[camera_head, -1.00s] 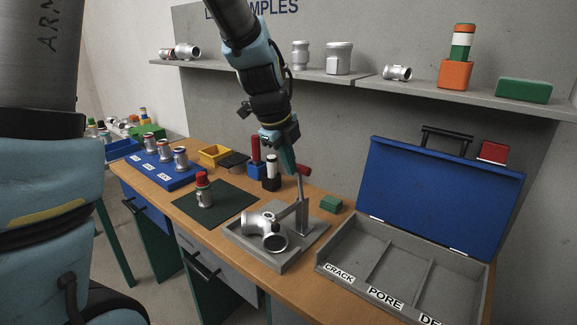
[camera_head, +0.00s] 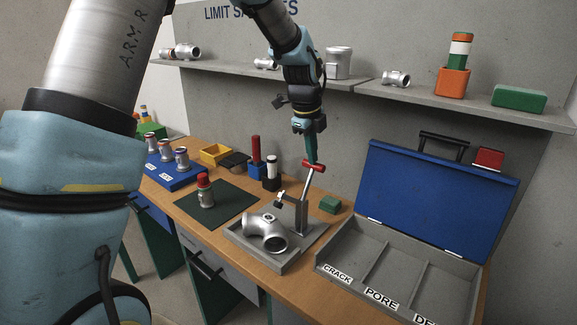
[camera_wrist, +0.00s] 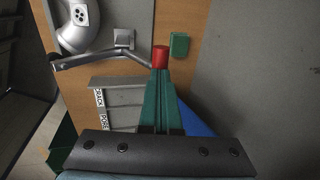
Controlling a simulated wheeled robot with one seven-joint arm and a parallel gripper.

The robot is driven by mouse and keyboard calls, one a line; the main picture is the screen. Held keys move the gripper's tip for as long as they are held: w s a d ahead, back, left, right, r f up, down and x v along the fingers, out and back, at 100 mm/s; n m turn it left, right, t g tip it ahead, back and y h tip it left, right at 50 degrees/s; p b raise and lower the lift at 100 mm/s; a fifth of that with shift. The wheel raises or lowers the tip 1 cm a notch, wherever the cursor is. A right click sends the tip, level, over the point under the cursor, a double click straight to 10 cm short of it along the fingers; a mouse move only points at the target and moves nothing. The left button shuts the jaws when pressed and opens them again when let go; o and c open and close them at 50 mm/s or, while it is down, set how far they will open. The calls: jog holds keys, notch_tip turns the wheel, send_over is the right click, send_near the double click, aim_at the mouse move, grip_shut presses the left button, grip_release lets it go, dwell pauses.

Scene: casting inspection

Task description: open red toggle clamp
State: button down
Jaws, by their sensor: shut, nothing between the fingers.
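The toggle clamp's red handle grip (camera_head: 314,166) sits at the top of a raised, tilted metal lever beside the clamp post (camera_head: 301,215). In the wrist view the red grip (camera_wrist: 160,57) is just beyond my fingertips. My gripper (camera_head: 312,160) is shut with nothing between its green fingers, its tips at or touching the red grip from above. The clamp's arm end is raised off the silver pipe casting (camera_head: 265,232), which lies in the grey fixture (camera_head: 292,266).
An open blue case (camera_head: 440,200) with labelled grey compartments stands right of the fixture. A green block (camera_head: 330,204) lies behind the clamp. A red-capped bottle (camera_head: 205,190) stands on the dark mat (camera_head: 228,213) at left. A shelf (camera_head: 420,97) runs above.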

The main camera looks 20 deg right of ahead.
jog(key=shift+w+d+f, duration=0.4)
jog(key=shift+d, duration=0.35)
jog(key=shift+w+d+f, duration=0.4)
jog(key=shift+d, duration=0.3)
jog(key=b+v, duration=0.3)
jog(key=v, duration=0.8)
jog(key=w+a+f+n+y, duration=0.1)
jog(key=a+f+n, duration=0.3)
jog(key=a+n, duration=0.5)
jog(key=a+f+n, duration=0.3)
jog(key=a+n, duration=0.2)
jog(key=a, duration=0.8)
jog(key=s+a+f+n, duration=0.3)
jog(key=s+a+n, duration=0.2)
jog(key=a+n, duration=0.2)
jog(key=s+a+f+n+y, duration=0.1)
jog(key=s+a+f+n, duration=0.2)
jog(key=s+a+n, duration=0.2)
jog(key=a+n, duration=0.3)
jog(key=a, duration=0.2)
jog(key=shift+a+f, duration=0.2)
jog(key=shift+a, duration=0.2)
jog(key=shift+s, duration=0.1)
